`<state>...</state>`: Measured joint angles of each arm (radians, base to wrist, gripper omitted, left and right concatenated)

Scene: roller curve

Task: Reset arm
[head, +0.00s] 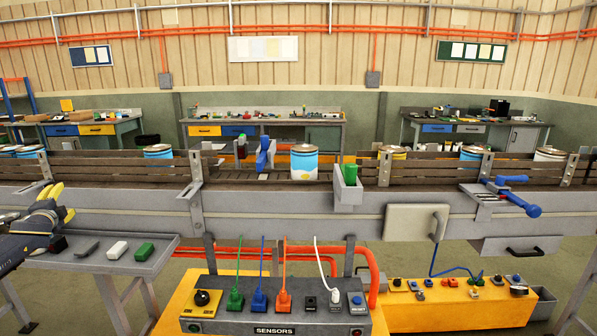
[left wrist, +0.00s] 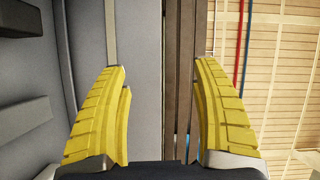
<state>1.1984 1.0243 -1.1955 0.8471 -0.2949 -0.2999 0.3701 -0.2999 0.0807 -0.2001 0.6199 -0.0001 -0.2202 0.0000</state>
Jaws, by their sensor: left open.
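My left gripper (head: 65,203) is at the far left of the head view, beside the front face of the grey conveyor (head: 300,216) and above the left end of a grey tray (head: 165,246). Its two yellow fingers stand wide apart in the left wrist view (left wrist: 162,68), with nothing between them. Behind them that view shows a grey panel, brown slats and the wall, turned sideways. My right arm and right gripper are not in view.
The tray holds a dark grey piece, a white block (head: 117,250) and a green block (head: 144,251). Blue-and-white cans (head: 304,163) stand on the conveyor. A yellow bench with a sensor box (head: 275,308) and cables is below. A blue-handled tool (head: 520,201) lies at right.

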